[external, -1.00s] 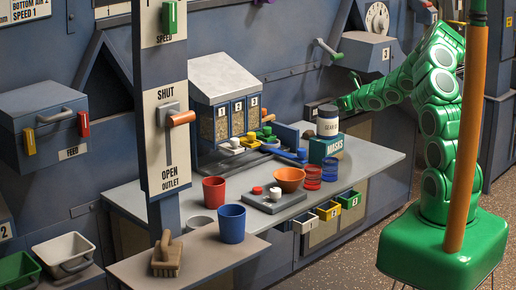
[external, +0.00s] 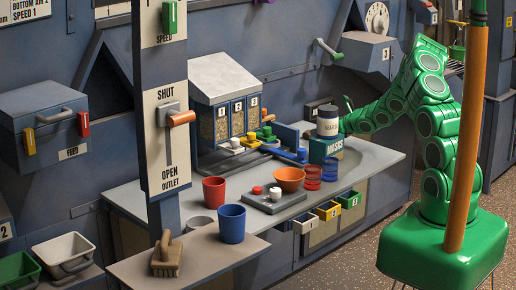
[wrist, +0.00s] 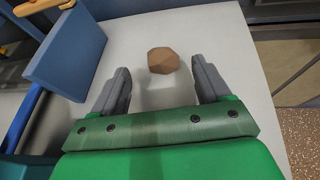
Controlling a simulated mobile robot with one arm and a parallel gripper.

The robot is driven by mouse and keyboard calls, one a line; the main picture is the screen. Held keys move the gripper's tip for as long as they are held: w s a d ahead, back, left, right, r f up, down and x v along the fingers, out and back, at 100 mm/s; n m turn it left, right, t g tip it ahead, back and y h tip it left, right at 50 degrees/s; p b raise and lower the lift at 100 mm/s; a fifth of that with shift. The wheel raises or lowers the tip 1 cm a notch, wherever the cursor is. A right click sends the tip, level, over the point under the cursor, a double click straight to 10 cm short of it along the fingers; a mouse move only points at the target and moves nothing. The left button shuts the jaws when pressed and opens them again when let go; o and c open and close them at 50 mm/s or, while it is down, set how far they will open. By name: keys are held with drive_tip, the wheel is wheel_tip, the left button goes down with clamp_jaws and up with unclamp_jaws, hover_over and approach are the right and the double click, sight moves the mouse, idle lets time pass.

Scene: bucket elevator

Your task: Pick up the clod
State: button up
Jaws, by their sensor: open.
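The clod (wrist: 163,60) is a small brown faceted lump on the pale grey worktop in the wrist view. My gripper (wrist: 160,72) is open, with its two dark grey fingers apart. The clod shows between and slightly beyond the fingertips, nearer the right one, and no contact shows. In the external view my gripper is largely hidden behind the teal masks box (external: 326,148) and the can (external: 328,121) on it, at the worktop's far right end. I cannot make out the clod there.
A blue panel-like block (wrist: 66,52) stands close to the left finger in the wrist view. The worktop (external: 375,155) ends at the right, with the speckled floor beyond. An orange bowl (external: 290,179) and red and blue rings stand in front of the masks box.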

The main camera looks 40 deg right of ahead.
sight(309, 134)
drive_tip(key=w+f, duration=0.1)
drive_tip(key=w, duration=0.1)
drive_tip(key=shift+w+f, duration=0.4)
drive_tip(key=shift+x, duration=0.75)
drive_tip(key=shift+a, duration=0.1)
drive_tip(key=c, duration=1.1)
drive_tip(key=shift+r, duration=0.15)
